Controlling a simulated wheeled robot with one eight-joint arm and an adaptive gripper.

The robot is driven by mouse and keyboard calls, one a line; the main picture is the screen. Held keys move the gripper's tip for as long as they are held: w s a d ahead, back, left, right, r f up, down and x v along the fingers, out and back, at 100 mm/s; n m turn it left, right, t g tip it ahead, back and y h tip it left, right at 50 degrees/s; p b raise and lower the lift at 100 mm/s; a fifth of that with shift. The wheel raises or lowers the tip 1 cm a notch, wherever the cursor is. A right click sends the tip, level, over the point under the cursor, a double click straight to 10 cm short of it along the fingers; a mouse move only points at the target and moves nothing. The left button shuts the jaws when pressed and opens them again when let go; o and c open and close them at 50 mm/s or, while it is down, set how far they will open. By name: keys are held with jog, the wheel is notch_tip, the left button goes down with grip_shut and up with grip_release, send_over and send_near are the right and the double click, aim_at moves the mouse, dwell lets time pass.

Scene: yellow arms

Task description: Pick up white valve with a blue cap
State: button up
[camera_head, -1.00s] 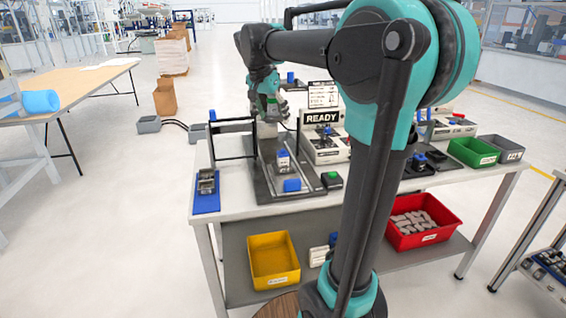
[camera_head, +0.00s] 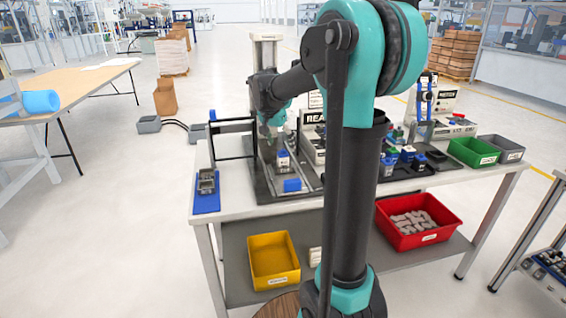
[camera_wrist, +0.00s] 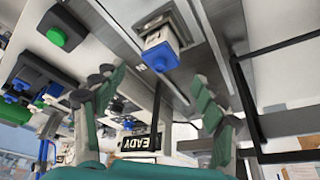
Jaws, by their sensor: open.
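A white valve with a blue cap (camera_head: 283,158) stands in the grey metal fixture on the workbench. In the wrist view the valve (camera_wrist: 160,52) shows its blue cap towards the camera, beyond and between my fingertips. My gripper (camera_head: 271,132) is just behind and above the valve in the head view, partly hard to make out. In the wrist view my gripper (camera_wrist: 158,88) has its two green fingers spread wide, with nothing between them. The fingers do not appear to touch the valve.
A black frame (camera_head: 232,127) stands left of the fixture. A READY display (camera_head: 313,117) is close on the right. More blue-capped parts (camera_head: 388,162) sit on a dark tray further right. A blue block (camera_head: 292,185) lies at the fixture's front.

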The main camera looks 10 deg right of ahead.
aim_at(283, 150)
jog(key=x, duration=0.4)
jog(key=shift+f, duration=0.15)
jog(key=c, duration=1.2)
